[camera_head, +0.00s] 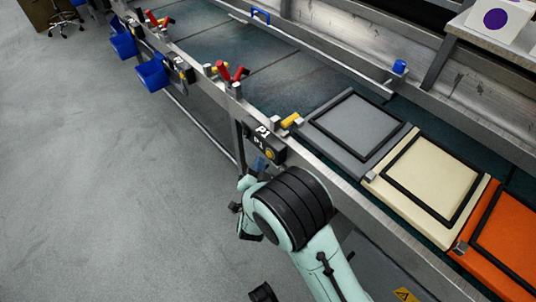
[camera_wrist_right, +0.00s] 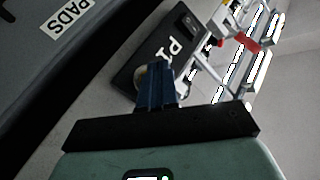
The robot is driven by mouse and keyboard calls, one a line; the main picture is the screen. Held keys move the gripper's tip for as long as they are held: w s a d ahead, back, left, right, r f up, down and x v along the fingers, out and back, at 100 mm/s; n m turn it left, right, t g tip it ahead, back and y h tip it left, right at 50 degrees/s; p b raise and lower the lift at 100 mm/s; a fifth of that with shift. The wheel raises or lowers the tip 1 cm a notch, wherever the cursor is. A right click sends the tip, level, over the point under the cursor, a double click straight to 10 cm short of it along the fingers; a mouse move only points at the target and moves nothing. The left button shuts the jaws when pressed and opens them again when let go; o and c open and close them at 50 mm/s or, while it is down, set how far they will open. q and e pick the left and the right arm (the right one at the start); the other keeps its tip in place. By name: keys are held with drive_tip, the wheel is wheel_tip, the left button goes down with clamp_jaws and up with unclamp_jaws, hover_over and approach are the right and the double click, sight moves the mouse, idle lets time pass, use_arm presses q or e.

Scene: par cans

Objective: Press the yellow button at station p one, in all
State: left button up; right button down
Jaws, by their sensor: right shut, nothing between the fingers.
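The station P1 box (camera_head: 264,143) is a dark box on the front rail of the conveyor, with white "P1" lettering. Its yellow button (camera_head: 269,154) is small and round on the box's front face. My right gripper (camera_head: 259,164) is just below and in front of the box, its blue fingers shut and empty. In the right wrist view the fingers (camera_wrist_right: 156,82) point at the P1 box (camera_wrist_right: 160,47) and cover part of the round button (camera_wrist_right: 139,77). I cannot tell whether the fingertips touch the button. My left gripper is not in view.
Grey (camera_head: 355,129), cream (camera_head: 427,184) and orange (camera_head: 506,238) flat cases lie on the conveyor at right. Red-handled clamps (camera_head: 231,73) and blue bins (camera_head: 152,74) line the rail farther away. The floor (camera_head: 110,180) at left is clear.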

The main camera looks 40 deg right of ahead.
drive_tip(key=shift+d, duration=0.1)
idle(0.5)
drive_tip(key=shift+d, duration=0.35)
drive_tip(key=shift+d, duration=0.45)
idle(0.5)
drive_tip(key=shift+a, duration=0.85)
drive_tip(key=a+p, duration=0.1)
drive_tip(key=a, duration=0.4)
drive_tip(key=shift+s, duration=0.2)
idle(0.9)
